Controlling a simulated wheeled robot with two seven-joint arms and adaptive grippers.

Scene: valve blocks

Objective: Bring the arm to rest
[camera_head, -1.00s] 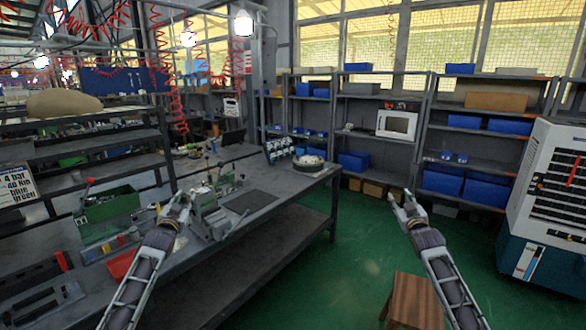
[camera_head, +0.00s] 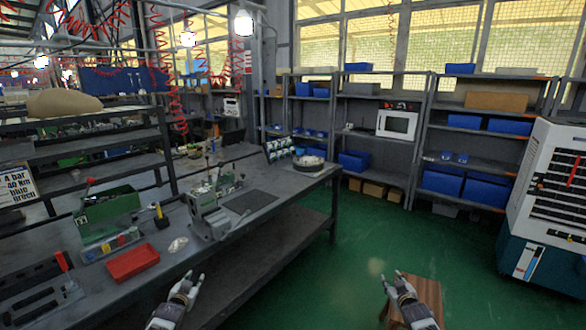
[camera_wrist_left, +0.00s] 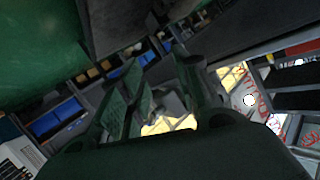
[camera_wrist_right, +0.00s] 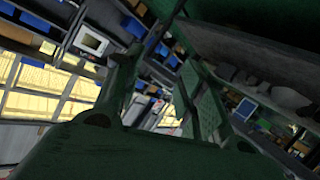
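My left gripper (camera_head: 194,275) is low in the head view, in front of the workbench's front edge. Its fingers are apart with nothing between them, as the left wrist view (camera_wrist_left: 160,62) also shows. My right gripper (camera_head: 392,279) is low at the centre right of the head view, over the area of the wooden stool. Its fingers are apart and empty, also in the right wrist view (camera_wrist_right: 162,55). Both forearms are mostly below the picture's lower edge.
The workbench (camera_head: 190,265) carries a grey-green machine block (camera_head: 207,213), a red tray (camera_head: 132,262), a green case (camera_head: 108,210) and a small pale lump (camera_head: 178,244). A wooden stool (camera_head: 424,292) stands at the lower right. Green floor (camera_head: 345,255) is free between bench and shelves.

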